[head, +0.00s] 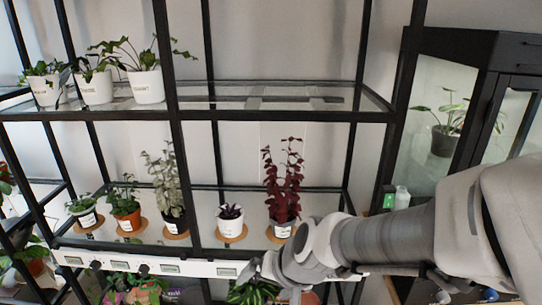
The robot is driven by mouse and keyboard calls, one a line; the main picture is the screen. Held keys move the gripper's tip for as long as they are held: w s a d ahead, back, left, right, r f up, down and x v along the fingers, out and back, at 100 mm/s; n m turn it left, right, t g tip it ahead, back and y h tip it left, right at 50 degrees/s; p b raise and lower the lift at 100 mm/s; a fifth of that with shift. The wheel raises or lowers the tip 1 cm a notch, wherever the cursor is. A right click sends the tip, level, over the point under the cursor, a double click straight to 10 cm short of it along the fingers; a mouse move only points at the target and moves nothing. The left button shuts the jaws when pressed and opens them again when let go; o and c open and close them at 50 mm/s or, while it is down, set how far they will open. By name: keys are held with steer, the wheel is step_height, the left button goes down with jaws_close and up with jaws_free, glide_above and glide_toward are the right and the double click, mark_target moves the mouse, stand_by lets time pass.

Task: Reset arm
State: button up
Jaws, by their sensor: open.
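My arm reaches in from the right edge of the head view, across the front of the black shelf rack. My gripper (257,270) is at its left end, small and partly hidden by my own wrist. It is open, and I see nothing held in it. It sits in front of the white strip along the lower shelf edge. In the picture it is below a small dark plant in a white pot (231,220) and a tall dark-red plant (283,180). I cannot tell how far it is from the shelf edge.
The black shelf rack (178,150) has glass shelves. Several potted plants stand on coasters on the lower shelf; white pots (146,86) stand upper left. Leafy plants (255,292) are below my gripper. A black glass cabinet (440,45) and small bottles (402,197) are at right.

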steer(key=s+d+r+h, duration=0.2)
steer(key=s+d+r, duration=0.2)
steer(key=d, duration=0.3)
steer(key=s+d+r+n+t+h, duration=0.1)
steer(key=s+d+r+h, duration=0.1)
steer(key=s+d+r, duration=0.3)
steer(key=d+r, duration=0.2)
steer(key=d, duration=0.1)
steer(key=shift+s+r+n, duration=0.2)
steer(key=shift+r+n, duration=0.1)
